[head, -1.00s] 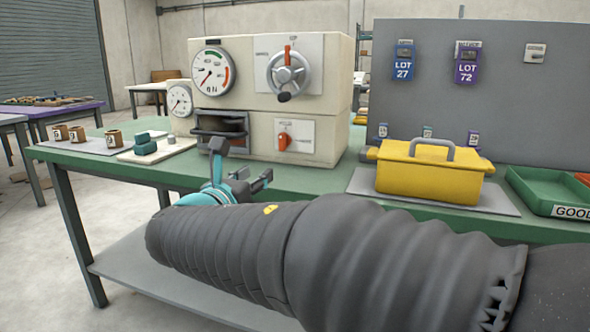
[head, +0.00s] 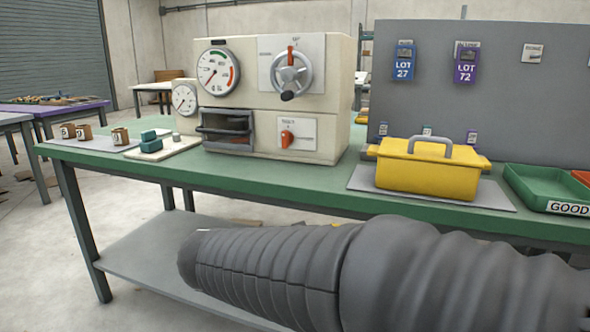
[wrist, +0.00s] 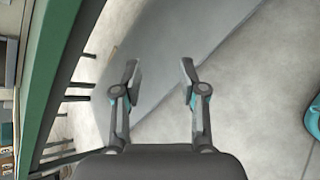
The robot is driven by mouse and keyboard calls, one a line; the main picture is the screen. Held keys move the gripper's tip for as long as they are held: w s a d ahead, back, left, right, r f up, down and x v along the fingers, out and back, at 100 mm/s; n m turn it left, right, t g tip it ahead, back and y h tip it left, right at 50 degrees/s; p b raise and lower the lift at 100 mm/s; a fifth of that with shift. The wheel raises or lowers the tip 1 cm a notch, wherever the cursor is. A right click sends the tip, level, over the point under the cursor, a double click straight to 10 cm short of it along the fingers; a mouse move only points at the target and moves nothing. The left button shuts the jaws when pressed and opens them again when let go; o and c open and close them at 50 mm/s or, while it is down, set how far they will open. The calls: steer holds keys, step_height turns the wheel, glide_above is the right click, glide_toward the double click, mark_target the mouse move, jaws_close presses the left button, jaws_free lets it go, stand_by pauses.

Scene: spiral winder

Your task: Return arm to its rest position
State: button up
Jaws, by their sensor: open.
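My gripper (wrist: 160,80) shows in the wrist view with its two fingers apart and nothing between them. It hangs over the grey lower shelf and the concrete floor, away from the green table edge (wrist: 65,75). In the head view the gripper itself is hidden, and my dark ribbed arm crosses the lower right in front of the table. The cream machine (head: 268,98) stands on the green table (head: 300,190), with two gauges, a handwheel (head: 291,73), a dark drawer opening (head: 227,131) and a red switch (head: 287,137).
A yellow toolbox (head: 428,171) sits on a grey mat, with a green GOOD tray (head: 545,190) to its right. A grey board (head: 500,100) carries LOT 27 and LOT 72 tags.

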steer(key=s+d+f+m+g+y, duration=0.2)
steer(key=s+d+f+m+g, duration=0.15)
steer(key=s+d+m, duration=0.35)
steer(key=s+d+f+m+g+y, duration=0.3)
steer(key=s+d+f+m, duration=0.2)
steer(key=s+m, duration=0.4)
steer(key=s+d+r+m+t, duration=0.2)
steer(key=s+d+m, duration=0.2)
steer(key=d+m, duration=0.1)
steer(key=shift+s+d+r+m, duration=0.15)
steer(key=shift+s+d+m, duration=0.2)
steer(key=shift+d, duration=0.55)
